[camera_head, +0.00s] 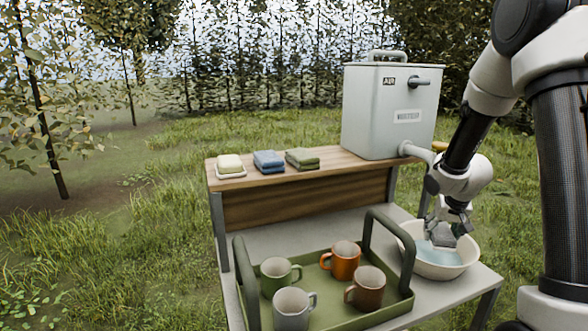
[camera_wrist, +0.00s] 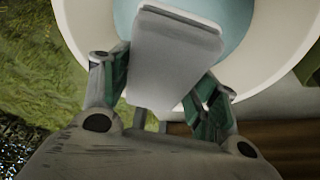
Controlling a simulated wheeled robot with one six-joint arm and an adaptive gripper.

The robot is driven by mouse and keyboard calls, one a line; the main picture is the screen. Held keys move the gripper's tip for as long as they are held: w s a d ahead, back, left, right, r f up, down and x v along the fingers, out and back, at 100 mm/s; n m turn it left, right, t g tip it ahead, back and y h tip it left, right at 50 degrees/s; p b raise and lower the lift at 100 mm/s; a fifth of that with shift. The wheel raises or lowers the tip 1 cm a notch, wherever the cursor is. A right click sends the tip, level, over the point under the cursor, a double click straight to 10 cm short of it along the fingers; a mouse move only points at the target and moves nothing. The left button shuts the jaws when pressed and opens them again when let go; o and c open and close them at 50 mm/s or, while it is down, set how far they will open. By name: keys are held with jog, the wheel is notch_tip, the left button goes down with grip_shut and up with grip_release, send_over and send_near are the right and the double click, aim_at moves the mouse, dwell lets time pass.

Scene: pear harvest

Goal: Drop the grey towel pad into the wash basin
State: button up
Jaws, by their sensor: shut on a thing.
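The grey towel pad (camera_wrist: 172,58) is held between the green-lined fingers of my gripper (camera_wrist: 165,88). In the head view my gripper (camera_head: 455,222) points down over the wash basin, and the grey pad (camera_head: 442,236) shows below it. The wash basin (camera_head: 462,268) is a cream bowl with light blue water, on the right end of the lower shelf. In the wrist view the basin's rim (camera_wrist: 88,22) curves around behind the pad. I cannot tell whether the pad touches the water.
A white water container (camera_head: 385,125) stands on the raised wooden shelf (camera_head: 330,168), its spout near the basin. A green tray (camera_head: 372,316) with several mugs is left of the basin.

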jog(key=o, duration=1)
jog(key=shift+r, duration=0.1)
jog(key=v, duration=1.1)
jog(key=shift+s+a+r, duration=0.1)
jog(key=shift+s+r, duration=0.1)
jog(key=shift+r, duration=0.15)
jog(key=shift+s, duration=0.1)
